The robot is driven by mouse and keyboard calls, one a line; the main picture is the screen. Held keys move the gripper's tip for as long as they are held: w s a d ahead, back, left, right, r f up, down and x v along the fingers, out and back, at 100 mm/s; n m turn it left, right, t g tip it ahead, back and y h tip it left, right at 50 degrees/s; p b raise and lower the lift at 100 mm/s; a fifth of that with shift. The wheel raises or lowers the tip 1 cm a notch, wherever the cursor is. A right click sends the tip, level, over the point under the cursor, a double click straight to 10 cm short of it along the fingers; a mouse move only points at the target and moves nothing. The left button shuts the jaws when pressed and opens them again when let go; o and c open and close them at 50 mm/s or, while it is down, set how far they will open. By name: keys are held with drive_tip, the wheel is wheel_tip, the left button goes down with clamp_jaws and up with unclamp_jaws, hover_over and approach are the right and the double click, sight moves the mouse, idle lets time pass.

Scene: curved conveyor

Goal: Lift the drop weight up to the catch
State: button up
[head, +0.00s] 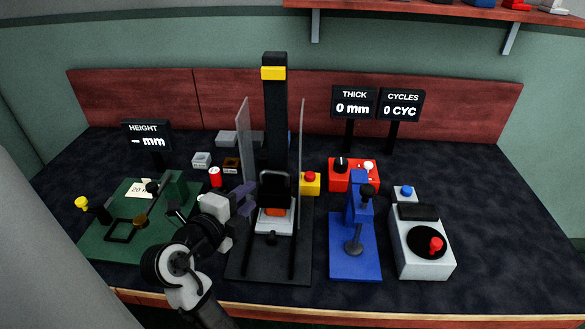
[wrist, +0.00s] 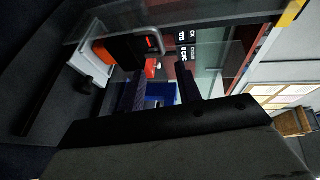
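The drop weight (head: 274,187) is a black block with a handle-like frame. It sits low on a tall black column (head: 276,115), just above an orange piece (head: 275,211) on a light grey block. A yellow band (head: 273,73), probably the catch, is near the column top. My gripper (head: 246,197) is just left of the weight, apart from it as far as I can tell. In the wrist view, its two dark fingers (wrist: 162,90) are apart with nothing held between them. The weight (wrist: 126,48) and its handle (wrist: 153,38) show beyond the fingers, sideways.
Clear upright panels (head: 246,140) (head: 301,150) flank the column. A yellow box with a red button (head: 310,184) stands right of it. A blue press (head: 355,245) and a grey machine (head: 422,250) are further right. A green board (head: 140,225) and small red can (head: 215,177) are left.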

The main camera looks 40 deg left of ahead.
sight(276, 173)
drive_tip(key=p+x, duration=0.3)
drive_tip(key=x, duration=1)
drive_tip(key=shift+a, duration=0.1)
clamp_jaws()
